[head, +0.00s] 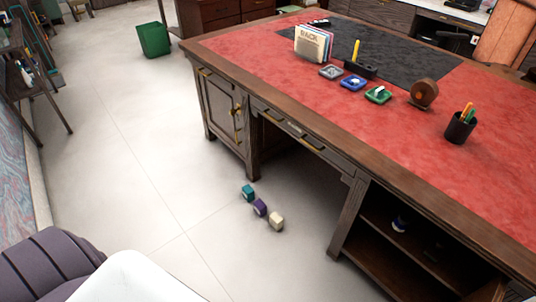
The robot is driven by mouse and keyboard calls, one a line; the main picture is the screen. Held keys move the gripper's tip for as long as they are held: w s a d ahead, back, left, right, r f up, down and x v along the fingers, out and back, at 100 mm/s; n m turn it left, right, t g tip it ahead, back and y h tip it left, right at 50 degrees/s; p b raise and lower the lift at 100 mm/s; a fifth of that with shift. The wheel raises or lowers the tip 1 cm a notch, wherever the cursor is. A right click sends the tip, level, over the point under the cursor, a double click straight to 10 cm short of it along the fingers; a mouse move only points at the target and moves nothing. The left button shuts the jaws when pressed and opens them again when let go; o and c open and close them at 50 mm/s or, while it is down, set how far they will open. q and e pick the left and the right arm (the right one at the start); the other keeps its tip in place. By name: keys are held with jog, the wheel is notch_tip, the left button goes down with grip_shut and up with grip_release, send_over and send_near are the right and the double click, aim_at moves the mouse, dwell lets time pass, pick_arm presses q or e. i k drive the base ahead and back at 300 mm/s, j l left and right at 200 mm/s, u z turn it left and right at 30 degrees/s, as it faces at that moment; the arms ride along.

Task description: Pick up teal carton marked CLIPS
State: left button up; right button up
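A small teal carton (248,193) lies on the pale floor in front of the desk, in the head view. It is the farthest of a short row of three small boxes. Its marking is too small to read. A purple box (260,207) sits just nearer to me, and a cream box (277,221) is nearest. Neither of my grippers is in view.
A wooden desk with a red leather top (300,80) fills the right side. It carries a file holder (313,43), small trays, a pen cup (460,127) and a tape dispenser (424,93). A green bin (153,39) stands at the back. The floor left of the boxes is clear.

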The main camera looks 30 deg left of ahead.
aim_at(248, 192)
jog(key=i+j+z, duration=0.45)
jog(key=j, duration=1.4)
jog(key=j+z, duration=0.5)
jog(key=j, duration=1.4)
